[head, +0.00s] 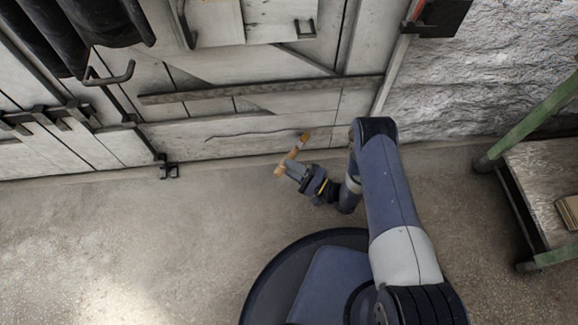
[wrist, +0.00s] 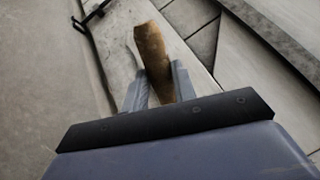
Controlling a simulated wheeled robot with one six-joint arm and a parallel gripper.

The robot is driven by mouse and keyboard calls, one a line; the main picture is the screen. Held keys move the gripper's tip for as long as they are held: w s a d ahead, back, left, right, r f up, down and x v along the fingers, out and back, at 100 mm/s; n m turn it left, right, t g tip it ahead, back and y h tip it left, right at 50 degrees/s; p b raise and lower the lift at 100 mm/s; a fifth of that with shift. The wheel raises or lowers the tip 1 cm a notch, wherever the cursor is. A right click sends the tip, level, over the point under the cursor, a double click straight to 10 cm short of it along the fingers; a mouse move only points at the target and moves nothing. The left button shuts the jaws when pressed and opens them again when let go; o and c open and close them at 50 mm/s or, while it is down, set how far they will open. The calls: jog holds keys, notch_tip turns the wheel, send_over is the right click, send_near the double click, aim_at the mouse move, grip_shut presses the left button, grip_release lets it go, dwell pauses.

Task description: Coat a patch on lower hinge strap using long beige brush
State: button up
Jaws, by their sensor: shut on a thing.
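My gripper (head: 289,168) is shut on the long beige brush (head: 299,146), low in front of the plank door. The brush's brown end points up toward the door's lower boards. In the wrist view the brush (wrist: 153,55) sticks out between the two fingers (wrist: 156,88). A long dark grey strap (head: 255,91), which looks like the lower hinge strap, runs across the door above the brush. It also shows at the upper right of the wrist view (wrist: 276,37). The brush is apart from the strap. I cannot tell whether its end touches the boards.
A dark bent hook (head: 112,78) and latch fittings (head: 167,170) are at the left. A rough plaster wall (head: 470,85) is right of the door. A green-framed bench (head: 535,190) stands at the right. The floor (head: 130,245) is clear at the left.

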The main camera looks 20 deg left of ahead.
jog(key=shift+s+d, duration=0.1)
jog(key=shift+d, duration=0.45)
jog(key=shift+w+d, duration=0.85)
jog(key=shift+d, duration=0.05)
jog(key=shift+w+a, duration=0.2)
jog(key=shift+w, duration=0.2)
jog(key=shift+w+d, duration=0.4)
jog(key=shift+d, duration=0.2)
